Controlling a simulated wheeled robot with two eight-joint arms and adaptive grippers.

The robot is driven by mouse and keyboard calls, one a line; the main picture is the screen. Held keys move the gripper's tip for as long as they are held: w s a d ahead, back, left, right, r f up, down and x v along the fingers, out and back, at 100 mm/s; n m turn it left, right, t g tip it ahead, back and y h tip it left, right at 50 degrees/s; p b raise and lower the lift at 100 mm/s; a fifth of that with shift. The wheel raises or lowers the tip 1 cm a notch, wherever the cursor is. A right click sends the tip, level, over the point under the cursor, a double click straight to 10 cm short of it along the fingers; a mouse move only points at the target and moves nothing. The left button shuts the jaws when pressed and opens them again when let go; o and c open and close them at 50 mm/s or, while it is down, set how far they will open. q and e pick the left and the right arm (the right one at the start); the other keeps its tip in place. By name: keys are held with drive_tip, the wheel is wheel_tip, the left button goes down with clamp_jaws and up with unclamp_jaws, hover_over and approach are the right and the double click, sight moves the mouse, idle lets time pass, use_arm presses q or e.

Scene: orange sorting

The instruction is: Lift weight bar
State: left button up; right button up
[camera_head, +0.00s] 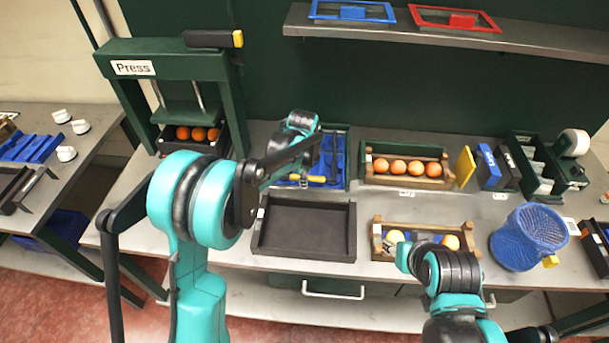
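A black bar with a yellow end (213,39), which looks like the weight bar, lies across the top right of the green press (162,67). My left arm reaches in front of the press, and its wrist end (300,124) is over the blue-lined tray, apart from the bar. Its fingers cannot be made out. My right gripper (403,257) is low over the front wooden crate (377,238). Its fingers are mostly hidden by its own wrist, so its opening is unclear. Nothing is seen touching the bar.
Several oranges (198,134) sit in the press. A blue-lined tray (345,165), an empty black tray (305,254), a wooden crate of oranges (407,152) and a blue mesh basket (528,237) fill the bench. A shelf (450,36) hangs above on the right.

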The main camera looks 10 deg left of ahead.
use_arm(q)
clamp_jaws()
drive_tip(key=shift+r, duration=0.1)
drive_tip(key=w+r+p, duration=0.4)
drive_tip(key=r+p, duration=0.1)
drive_tip(key=r, duration=0.2)
drive_tip(key=w+r+g+p, duration=0.1)
drive_tip(key=w+r+p, duration=0.3)
drive_tip(key=r, duration=0.4)
drive_tip(key=shift+w+r+p, duration=0.25)
drive_tip(key=shift+w+p, duration=0.15)
drive_tip(key=shift+p, duration=0.05)
